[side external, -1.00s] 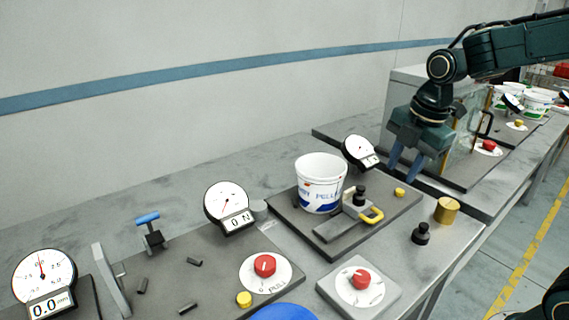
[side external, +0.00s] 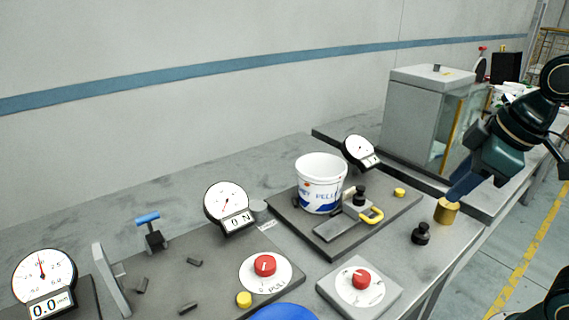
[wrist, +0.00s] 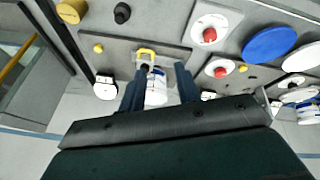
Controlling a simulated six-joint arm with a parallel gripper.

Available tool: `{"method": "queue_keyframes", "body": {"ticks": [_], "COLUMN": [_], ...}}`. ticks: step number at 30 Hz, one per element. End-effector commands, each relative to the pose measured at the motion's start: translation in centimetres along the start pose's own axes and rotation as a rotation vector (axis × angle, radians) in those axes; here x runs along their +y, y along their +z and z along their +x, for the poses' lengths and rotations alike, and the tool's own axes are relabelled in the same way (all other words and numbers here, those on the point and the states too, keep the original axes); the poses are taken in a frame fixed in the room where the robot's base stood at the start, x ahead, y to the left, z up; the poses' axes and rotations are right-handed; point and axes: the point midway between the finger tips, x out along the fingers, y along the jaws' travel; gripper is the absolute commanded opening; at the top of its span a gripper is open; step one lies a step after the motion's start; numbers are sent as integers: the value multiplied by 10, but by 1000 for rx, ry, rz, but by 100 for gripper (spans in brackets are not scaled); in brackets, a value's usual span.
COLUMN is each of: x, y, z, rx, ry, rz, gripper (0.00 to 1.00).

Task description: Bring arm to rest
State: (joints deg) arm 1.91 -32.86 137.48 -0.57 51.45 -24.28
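My gripper (side external: 462,188) hangs at the right in the side view, with its blue fingers pointing down and left, just above the brass cylinder (side external: 446,213) in the picture. In the wrist view my gripper (wrist: 160,82) has its two fingers spread apart with nothing held between them. The white bucket (side external: 320,190) stands upright on a dark plate in the side view. In the wrist view the bucket (wrist: 156,92) shows in the gap between the fingers, well beyond them.
A grey cabinet with a glass front (side external: 408,120) stands behind, left of my arm. The bench holds dial gauges (side external: 228,205), red knobs (side external: 265,265), a yellow-handled clamp (side external: 372,215) and a black knobbed weight (side external: 421,234). The aisle (side external: 515,265) lies right of the bench.

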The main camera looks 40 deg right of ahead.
Motion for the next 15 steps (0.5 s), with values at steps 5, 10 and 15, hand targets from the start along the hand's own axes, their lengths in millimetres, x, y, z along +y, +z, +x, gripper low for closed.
{"method": "queue_keyframes", "body": {"ticks": [5, 10, 15], "x": [-12, -17, -19], "y": [18, 28, 32], "z": [-7, -10, -10], "rx": [43, 67, 74], "ry": [9, 9, 7], "rz": [215, 352, 401], "gripper": [33, 33, 33]}}
